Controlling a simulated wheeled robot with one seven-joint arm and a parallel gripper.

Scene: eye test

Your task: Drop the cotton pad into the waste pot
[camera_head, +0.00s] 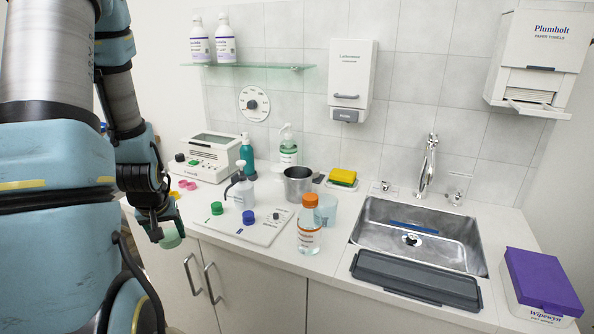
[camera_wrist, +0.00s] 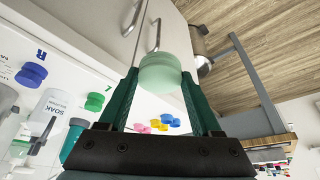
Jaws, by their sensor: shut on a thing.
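My gripper (camera_head: 158,220) hangs at the left of the head view, in front of the counter's edge. It is shut on a pale green, round, thick-rimmed thing (camera_head: 171,239), which also shows between the fingers in the wrist view (camera_wrist: 160,74). It looks like a small jar or lid rather than a flat pad. I see no clear cotton pad in either view. A plain steel pot (camera_head: 298,186) stands upright on the counter to the right of my gripper and apart from it. It may be the waste pot; its inside is mostly hidden.
A white board (camera_head: 243,228) with green and blue caps lies on the counter (camera_head: 342,252). An orange-capped bottle (camera_head: 309,228), pump bottles (camera_head: 288,148) and a pale cup (camera_head: 327,208) stand around the steel pot. A sink (camera_head: 440,232) and purple-lidded box (camera_head: 543,280) are at the right.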

